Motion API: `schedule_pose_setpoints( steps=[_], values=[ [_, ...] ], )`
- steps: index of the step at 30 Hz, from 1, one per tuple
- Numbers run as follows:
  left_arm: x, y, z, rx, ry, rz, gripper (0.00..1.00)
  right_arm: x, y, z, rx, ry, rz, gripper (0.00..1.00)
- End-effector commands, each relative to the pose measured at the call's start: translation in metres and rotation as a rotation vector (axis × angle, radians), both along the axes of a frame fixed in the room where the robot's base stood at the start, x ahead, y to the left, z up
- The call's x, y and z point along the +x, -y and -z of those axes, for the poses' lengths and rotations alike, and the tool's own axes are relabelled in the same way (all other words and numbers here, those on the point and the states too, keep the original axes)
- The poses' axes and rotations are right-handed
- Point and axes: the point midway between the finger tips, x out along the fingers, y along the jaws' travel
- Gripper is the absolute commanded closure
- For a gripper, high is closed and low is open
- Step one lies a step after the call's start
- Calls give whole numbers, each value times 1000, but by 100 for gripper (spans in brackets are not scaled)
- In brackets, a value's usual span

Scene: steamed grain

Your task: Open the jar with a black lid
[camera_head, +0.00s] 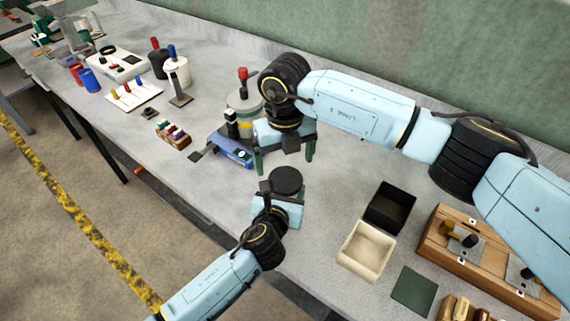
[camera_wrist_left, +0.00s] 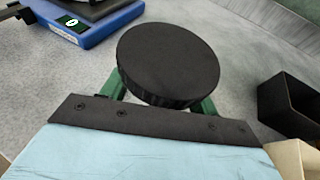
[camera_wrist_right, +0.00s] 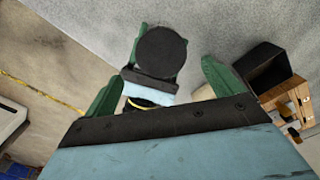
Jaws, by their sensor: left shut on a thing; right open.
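The jar's round black lid (camera_head: 286,181) shows in the head view near the front edge of the bench; the lid hides the jar body below it. In the left wrist view the lid (camera_wrist_left: 169,62) sits between the green fingers of my left gripper (camera_wrist_left: 165,100). My left gripper (camera_head: 281,196) is shut on the jar. My right gripper (camera_head: 285,160) is open and empty, behind and above the jar. In the right wrist view the lid (camera_wrist_right: 160,55) lies ahead, between the spread green fingers (camera_wrist_right: 160,85) and apart from them.
A blue scale (camera_head: 232,152) stands left of my right gripper. A black box (camera_head: 390,207) and a cream box (camera_head: 367,249) stand right of the jar. A wooden case (camera_head: 480,260) is further right. Bare bench lies between the jar and the boxes.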

Motion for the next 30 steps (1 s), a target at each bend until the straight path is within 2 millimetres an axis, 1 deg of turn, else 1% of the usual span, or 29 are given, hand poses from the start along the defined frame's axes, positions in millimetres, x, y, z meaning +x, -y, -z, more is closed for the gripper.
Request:
schedule_pose_setpoints(
  steps=[4,6,8,11,18,21,25,30],
  values=[
    [0,0,0,0,0,-1,100,0,-1,-16,2,0,133,8],
    [0,0,0,0,0,-1,100,0,0,-19,1,-1,175,8],
    [0,0,0,0,0,-1,100,-1,1,-16,-1,-2,193,8],
    [0,0,0,0,0,0,100,0,1,-5,-2,-3,199,8],
    [0,0,0,0,0,0,100,-1,2,33,-3,-1,197,8],
    [0,0,0,0,0,0,100,0,1,46,-2,-3,198,8],
    [0,0,0,0,0,0,100,0,1,55,-1,1,196,8],
    [0,0,0,0,0,0,100,0,1,58,-1,1,195,8]
  ],
)
